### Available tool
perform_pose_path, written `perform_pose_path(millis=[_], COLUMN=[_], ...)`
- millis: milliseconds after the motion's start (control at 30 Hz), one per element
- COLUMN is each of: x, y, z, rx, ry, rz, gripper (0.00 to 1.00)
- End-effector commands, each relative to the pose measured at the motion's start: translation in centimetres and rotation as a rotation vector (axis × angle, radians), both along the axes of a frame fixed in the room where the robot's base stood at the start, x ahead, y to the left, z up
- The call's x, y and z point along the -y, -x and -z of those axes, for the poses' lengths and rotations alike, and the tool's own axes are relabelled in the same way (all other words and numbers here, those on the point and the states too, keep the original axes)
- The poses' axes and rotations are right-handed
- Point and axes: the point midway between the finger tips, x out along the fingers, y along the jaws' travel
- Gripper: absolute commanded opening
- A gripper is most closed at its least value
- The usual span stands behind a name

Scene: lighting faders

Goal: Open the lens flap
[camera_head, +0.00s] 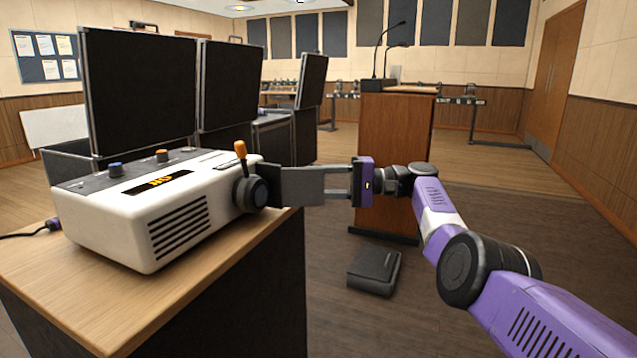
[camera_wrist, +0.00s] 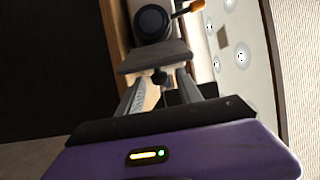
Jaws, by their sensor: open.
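The white projector (camera_head: 165,205) sits on the wooden desk with its black lens (camera_head: 252,192) at its right end. A dark flat plate, apparently the lens flap (camera_head: 295,188), stands out from the lens toward my gripper. The round lens front (camera_wrist: 152,22) shows beyond the flap (camera_wrist: 150,56) in the wrist view. My gripper (camera_head: 334,182) is open at the flap's outer edge. A small dark knob (camera_wrist: 160,77) there shows between my two fingers. I cannot tell whether the fingers touch the flap or knob.
An orange-tipped lever (camera_head: 240,150) rises beside the lens. Dark monitors (camera_head: 140,88) stand behind the projector. A wooden lectern (camera_head: 393,150) with microphones stands behind my gripper. A dark box (camera_head: 374,271) lies on the floor below. The desk's front edge (camera_head: 125,335) is clear.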

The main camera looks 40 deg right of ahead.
Motion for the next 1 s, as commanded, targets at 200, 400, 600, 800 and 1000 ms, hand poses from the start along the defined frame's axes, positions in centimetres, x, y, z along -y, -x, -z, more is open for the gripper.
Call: perform_pose_path(millis=[200, 400, 600, 800, 1000], x=[0.2, 2.0, 4.8, 6.1, 6.4], y=[0.1, 1.3, 3.3, 4.2, 4.5], z=[-0.1, -0.2, 0.0, 0.1, 0.0], rx=[0.001, 0.001, 0.0, 0.0, 0.0], ry=[0.0, -0.001, -0.001, 0.0, 0.0], rz=[0.003, 0.004, 0.003, 0.002, 0.0], gripper=[0.42, 0.42, 0.42, 0.42, 0.42])
